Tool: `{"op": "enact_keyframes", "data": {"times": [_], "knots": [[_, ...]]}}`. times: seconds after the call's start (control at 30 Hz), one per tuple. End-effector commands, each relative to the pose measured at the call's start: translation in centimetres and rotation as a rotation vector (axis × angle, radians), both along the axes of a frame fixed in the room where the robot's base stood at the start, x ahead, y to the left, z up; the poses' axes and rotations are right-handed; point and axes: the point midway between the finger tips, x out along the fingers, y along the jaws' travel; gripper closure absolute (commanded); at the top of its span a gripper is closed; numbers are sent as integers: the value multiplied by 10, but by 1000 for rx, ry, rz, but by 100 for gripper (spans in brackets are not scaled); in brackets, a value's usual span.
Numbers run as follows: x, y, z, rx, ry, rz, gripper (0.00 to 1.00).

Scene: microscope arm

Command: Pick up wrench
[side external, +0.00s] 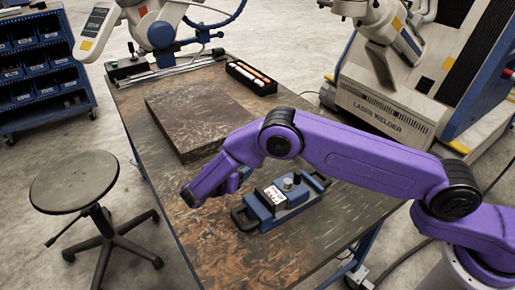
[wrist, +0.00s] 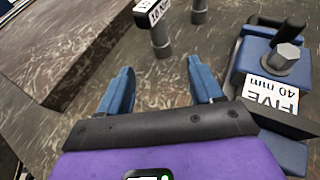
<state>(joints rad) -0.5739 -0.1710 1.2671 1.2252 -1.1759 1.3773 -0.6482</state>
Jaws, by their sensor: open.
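A grey metal tool with a white label (wrist: 153,13) that seems to read "10 N·m" lies at the top edge of the wrist view. It has a short cylindrical stub (wrist: 160,40) and is cut off by the frame. It may be the wrench, but I cannot be sure. I cannot make it out in the side view. My gripper (wrist: 160,85) is open, its two blue fingers apart with only bare tabletop showing between them. The tool lies beyond the fingertips, apart from them.
A blue vise-like fixture (side external: 284,196) marked "FIVE 40 mm" stands close on the right in the wrist view (wrist: 262,95). A thick dark plate (side external: 200,115) lies on the worktable (side external: 290,255). A black tray (side external: 252,77) sits at the back. The near tabletop is clear.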

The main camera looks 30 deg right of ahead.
Motion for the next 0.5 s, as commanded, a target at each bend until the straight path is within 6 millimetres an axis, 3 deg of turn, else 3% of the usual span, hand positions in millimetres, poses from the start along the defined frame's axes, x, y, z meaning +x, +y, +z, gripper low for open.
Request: {"op": "enact_keyframes", "data": {"times": [0.3,0.5], "knots": [[28,-49,-23,0,2,-4,35],[39,-66,-32,1,2,-2,35]]}}
